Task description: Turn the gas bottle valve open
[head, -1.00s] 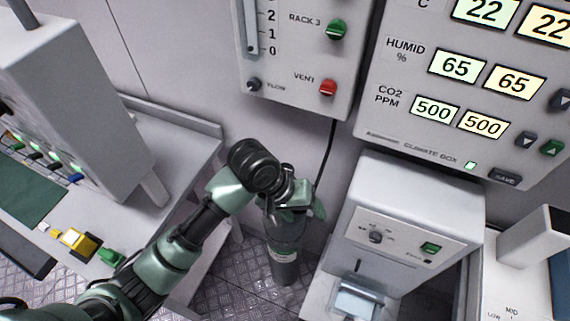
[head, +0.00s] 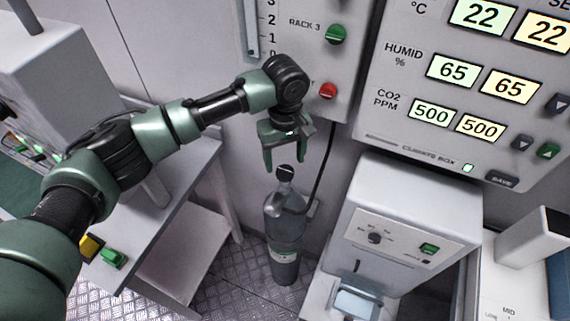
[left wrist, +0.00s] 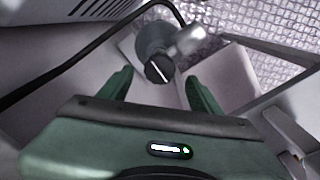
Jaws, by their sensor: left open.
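The grey gas bottle (head: 285,228) stands upright on the metal floor between the left bench and the white machine. Its black valve knob (head: 285,173) is on top, with a pale mark across it. In the left wrist view the knob (left wrist: 159,69) sits ahead of and between the fingers, with a silver fitting beside it. My left gripper (head: 284,168) is open, pointing down, its fingertips just above or around the knob's height; I cannot tell if they touch it. In the left wrist view the open gripper (left wrist: 158,84) holds nothing. My right gripper is not in view.
A black hose (head: 322,175) runs down the wall right of the bottle. A white machine (head: 405,215) stands close on the right. The bench (head: 190,190) is on the left. The flow panel (head: 310,75) and climate box (head: 430,150) hang above.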

